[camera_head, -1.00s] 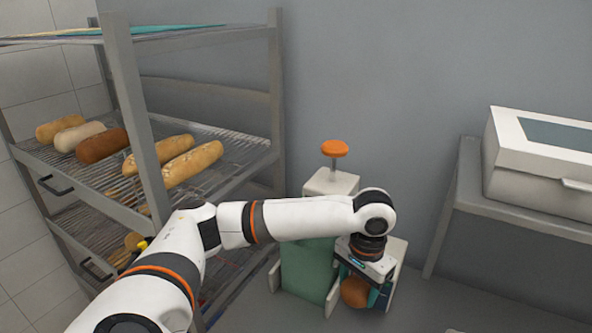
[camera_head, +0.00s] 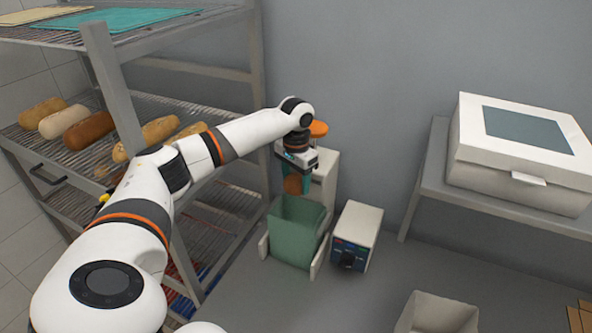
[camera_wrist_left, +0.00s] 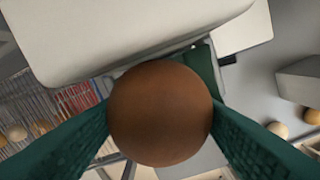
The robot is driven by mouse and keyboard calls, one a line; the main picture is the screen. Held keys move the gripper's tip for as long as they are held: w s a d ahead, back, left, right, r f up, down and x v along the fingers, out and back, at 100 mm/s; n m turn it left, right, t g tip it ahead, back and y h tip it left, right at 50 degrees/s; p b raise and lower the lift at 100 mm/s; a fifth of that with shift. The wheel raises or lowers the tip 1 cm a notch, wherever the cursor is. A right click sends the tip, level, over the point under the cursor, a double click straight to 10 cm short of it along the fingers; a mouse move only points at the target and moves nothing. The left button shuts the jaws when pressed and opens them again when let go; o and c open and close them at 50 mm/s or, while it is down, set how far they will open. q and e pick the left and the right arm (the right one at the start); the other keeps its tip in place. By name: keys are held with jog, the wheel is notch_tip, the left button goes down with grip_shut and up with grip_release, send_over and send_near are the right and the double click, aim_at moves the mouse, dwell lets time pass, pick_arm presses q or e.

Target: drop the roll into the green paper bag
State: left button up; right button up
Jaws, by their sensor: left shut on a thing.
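The roll (camera_head: 293,184) is round and brown. My left gripper (camera_head: 296,182) is shut on it and holds it above the green paper bag (camera_head: 296,240). The bag stands open at the top in a white stand with an orange knob. In the left wrist view the roll (camera_wrist_left: 160,114) fills the middle between the two green fingers and hides most of what lies below; a dark green patch beside it may be part of the bag. My right gripper is not in view.
A rack (camera_head: 105,65) with several loaves stands at the left. A small white box with a dark front panel (camera_head: 357,237) is right of the bag stand. A white lidded box (camera_head: 520,150) sits on a grey shelf at the right. An open bin (camera_head: 437,314) is at the front.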

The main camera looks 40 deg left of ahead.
aim_at(296, 176)
pick_arm(q)
jog(key=shift+f, duration=1.1)
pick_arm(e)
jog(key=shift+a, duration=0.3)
pick_arm(q)
jog(key=o, duration=0.9)
jog(key=shift+c, duration=0.2)
jog(key=shift+o, duration=0.8)
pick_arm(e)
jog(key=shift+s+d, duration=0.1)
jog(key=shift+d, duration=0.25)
pick_arm(q)
jog(key=shift+r, duration=0.1)
notch_tip(296, 176, up, 11)
jog(key=b, duration=0.3)
jog(key=shift+r, duration=0.45)
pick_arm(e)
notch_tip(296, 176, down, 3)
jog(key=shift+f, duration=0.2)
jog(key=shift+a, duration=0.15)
